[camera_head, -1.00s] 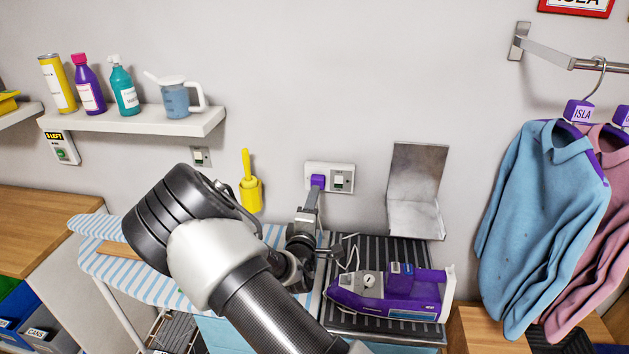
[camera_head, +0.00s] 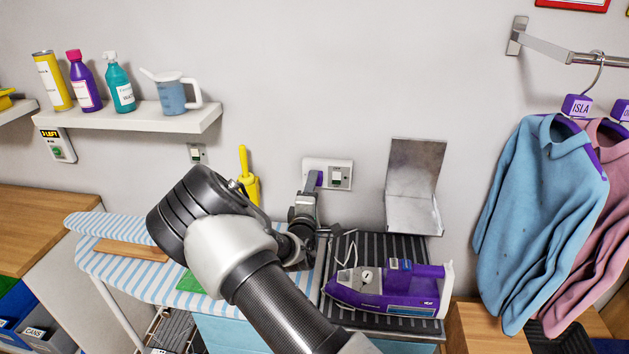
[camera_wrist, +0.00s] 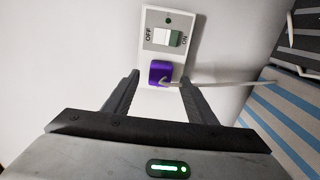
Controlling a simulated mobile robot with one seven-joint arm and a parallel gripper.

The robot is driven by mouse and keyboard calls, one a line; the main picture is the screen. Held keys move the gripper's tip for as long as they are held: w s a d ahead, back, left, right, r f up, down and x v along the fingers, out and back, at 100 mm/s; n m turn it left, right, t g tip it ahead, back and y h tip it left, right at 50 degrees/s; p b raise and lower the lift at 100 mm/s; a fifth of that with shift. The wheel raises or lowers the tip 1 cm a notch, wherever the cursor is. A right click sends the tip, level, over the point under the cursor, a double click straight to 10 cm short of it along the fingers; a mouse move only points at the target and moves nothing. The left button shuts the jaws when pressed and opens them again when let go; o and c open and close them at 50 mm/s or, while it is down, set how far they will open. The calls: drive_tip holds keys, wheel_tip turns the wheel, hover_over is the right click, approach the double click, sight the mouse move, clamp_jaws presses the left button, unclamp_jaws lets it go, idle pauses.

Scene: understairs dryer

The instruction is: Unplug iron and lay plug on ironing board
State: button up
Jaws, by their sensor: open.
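A purple plug (camera_wrist: 160,71) sits in the white wall socket (camera_wrist: 163,20), with a pale cord running off to the right in the wrist view. My gripper (camera_wrist: 158,85) is open, its two fingers pointing at the wall on either side of the plug, apart from it. The purple iron (camera_head: 390,288) lies on a dark ribbed rest. The blue-striped ironing board (camera_head: 125,270) is at lower left, partly hidden by my arm.
A metal plate (camera_head: 414,185) stands right of the socket. A yellow holder with a brush (camera_head: 249,185) is on the wall to the left. A shelf (camera_head: 130,118) with bottles is at upper left. Blue and pink sweaters (camera_head: 545,215) hang at right.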

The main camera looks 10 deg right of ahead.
drive_tip(key=shift+b+x, duration=0.8)
drive_tip(key=shift+x, duration=0.95)
drive_tip(key=shift+b, duration=0.55)
clamp_jaws()
drive_tip(key=v, duration=0.6)
idle(1.1)
